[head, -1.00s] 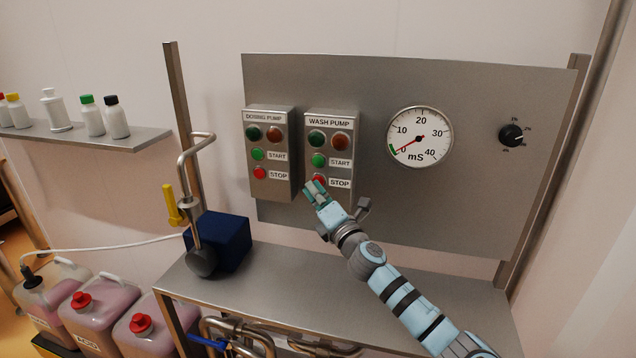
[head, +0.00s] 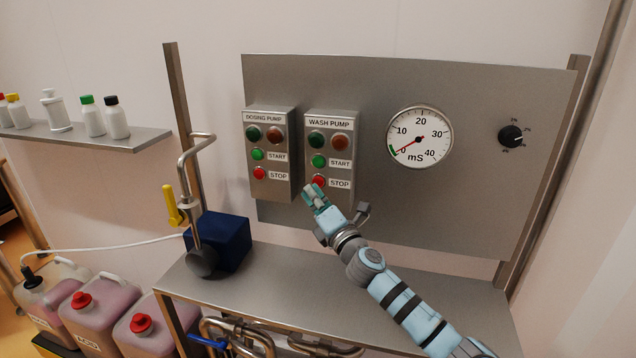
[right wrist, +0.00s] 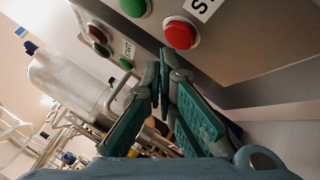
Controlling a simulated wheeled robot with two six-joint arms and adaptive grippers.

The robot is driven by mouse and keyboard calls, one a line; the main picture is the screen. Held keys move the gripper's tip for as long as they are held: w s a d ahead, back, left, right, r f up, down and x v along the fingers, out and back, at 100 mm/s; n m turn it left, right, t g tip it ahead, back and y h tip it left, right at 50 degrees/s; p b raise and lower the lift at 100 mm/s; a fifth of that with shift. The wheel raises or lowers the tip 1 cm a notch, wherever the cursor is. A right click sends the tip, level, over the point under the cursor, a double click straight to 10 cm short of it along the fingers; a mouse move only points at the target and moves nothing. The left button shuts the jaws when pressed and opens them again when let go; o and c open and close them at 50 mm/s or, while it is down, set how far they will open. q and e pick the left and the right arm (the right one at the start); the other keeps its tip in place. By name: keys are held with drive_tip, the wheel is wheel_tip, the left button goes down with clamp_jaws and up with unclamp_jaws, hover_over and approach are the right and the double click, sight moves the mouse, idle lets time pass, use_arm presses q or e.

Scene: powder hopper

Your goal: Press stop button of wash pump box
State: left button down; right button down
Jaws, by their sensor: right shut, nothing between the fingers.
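The wash pump box (head: 345,118) is a grey box on the steel panel, with a dark green and a brown-red lamp on top, a green start button (head: 318,161) and a red stop button (head: 319,181) below. My right gripper (head: 311,191) is shut and empty, its teal fingertips just below and left of the stop button. In the right wrist view the red stop button (right wrist: 180,33) shows whole beside its label, and the fingertips (right wrist: 163,62) look apart from it. My left gripper is out of view.
The dosing pump box (head: 284,110) stands close on the left with a similar layout. A round gauge (head: 420,137) and a black knob (head: 511,135) are to the right. A steel shelf (head: 400,285) with a blue block (head: 224,240) lies below.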

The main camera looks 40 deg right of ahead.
drive_tip(key=shift+a, duration=0.1)
drive_tip(key=s+a, duration=0.1)
drive_tip(key=a, duration=0.1)
drive_tip(key=s+a+p, duration=0.1)
drive_tip(key=s+a, duration=0.1)
drive_tip(key=shift+w, duration=0.1)
idle(0.8)
